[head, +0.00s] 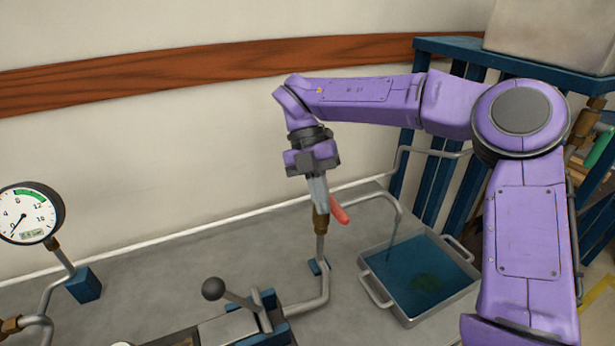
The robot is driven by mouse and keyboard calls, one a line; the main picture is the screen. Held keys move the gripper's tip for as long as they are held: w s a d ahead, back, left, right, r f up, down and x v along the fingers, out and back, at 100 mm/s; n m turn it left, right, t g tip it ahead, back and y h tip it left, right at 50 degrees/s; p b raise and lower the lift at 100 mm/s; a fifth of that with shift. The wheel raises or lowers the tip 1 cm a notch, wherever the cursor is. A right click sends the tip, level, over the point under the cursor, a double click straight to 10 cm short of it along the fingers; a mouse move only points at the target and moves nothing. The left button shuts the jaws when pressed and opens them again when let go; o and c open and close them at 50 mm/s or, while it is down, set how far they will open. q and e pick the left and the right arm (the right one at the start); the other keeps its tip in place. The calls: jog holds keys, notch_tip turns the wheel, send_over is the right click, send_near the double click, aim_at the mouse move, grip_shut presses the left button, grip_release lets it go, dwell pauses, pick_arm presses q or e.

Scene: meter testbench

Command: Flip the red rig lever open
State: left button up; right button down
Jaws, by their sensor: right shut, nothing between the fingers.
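The red lever (339,211) sits on a brass valve (320,222) on an upright grey pipe, right of the middle of the head view. It points down and to the right, at an angle to the pipe. My right gripper (319,205) points down at the valve, its fingers shut with nothing between them. The fingertips are at the top of the valve, just left of the lever; I cannot tell whether they touch it. They hide part of the valve and the lever's inner end. My left gripper is not in view.
A metal tray (431,316) with blue-green liquid stands at the right, below a bent outlet pipe (395,205). A black-knobbed handle (213,289) rises at the front. A pressure gauge (27,214) stands at the left. A wall is behind; blue racking (440,180) is at the right.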

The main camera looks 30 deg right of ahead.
jog(key=w+a+r+p, duration=0.2)
jog(key=w+a+r, duration=0.2)
jog(key=r, duration=0.6)
jog(key=shift+w+a, duration=0.15)
jog(key=shift+a, duration=0.65)
